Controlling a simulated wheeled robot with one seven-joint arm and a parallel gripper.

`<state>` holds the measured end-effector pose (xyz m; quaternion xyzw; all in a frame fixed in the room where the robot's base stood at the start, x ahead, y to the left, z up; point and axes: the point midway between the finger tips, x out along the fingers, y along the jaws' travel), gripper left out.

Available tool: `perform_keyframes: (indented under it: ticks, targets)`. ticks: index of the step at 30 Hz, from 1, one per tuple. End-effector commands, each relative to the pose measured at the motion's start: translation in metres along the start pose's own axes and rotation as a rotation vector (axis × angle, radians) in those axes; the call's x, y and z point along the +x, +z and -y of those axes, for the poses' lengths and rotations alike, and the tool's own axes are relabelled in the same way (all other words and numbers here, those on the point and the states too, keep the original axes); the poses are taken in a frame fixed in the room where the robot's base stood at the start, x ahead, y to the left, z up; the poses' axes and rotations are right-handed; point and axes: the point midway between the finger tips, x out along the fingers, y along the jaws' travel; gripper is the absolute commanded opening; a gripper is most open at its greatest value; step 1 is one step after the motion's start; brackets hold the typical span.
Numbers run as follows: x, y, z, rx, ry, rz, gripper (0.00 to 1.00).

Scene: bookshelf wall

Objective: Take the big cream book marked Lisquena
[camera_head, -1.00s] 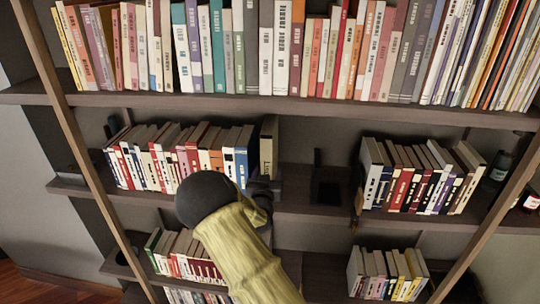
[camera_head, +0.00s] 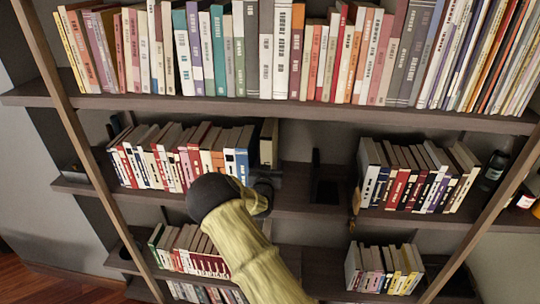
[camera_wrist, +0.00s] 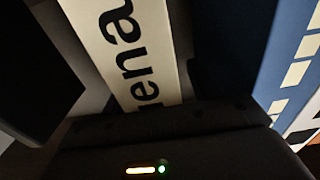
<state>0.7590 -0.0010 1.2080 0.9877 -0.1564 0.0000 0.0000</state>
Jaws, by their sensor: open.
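The big cream book (camera_head: 267,151) stands upright at the right end of the left row on the middle shelf, beside a white-and-blue book. In the wrist view its cream spine (camera_wrist: 150,62) is close up, with the black letters "ena" readable and the rest of the word cut off. My gripper (camera_head: 264,186) is open in front of the lower part of this book. In the wrist view a dark block, seemingly a finger, is left of the spine, with a gap. The dark area right of the spine is unclear. My arm hides the lower front of the row.
A blue-and-white book (camera_wrist: 292,65) is right of the spine in the wrist view. The middle shelf (camera_head: 300,203) has free room right of the cream book, with a dark upright item (camera_head: 325,184) there. Another book row (camera_head: 415,180) stands farther right. A full shelf is above.

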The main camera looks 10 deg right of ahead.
Motion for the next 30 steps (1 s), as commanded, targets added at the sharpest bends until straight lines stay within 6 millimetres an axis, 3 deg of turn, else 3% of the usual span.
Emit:
perform_keyframes:
  ticks: [5, 14, 30]
  targets:
    - [-0.0001, -0.0001, 0.0, 0.0, 0.0, 0.0, 0.6]
    - [-0.0002, -0.0002, 0.0001, 0.0, 0.0, 0.0, 0.01]
    - [-0.0001, -0.0002, 0.0002, -0.001, -0.001, 0.0, 0.0]
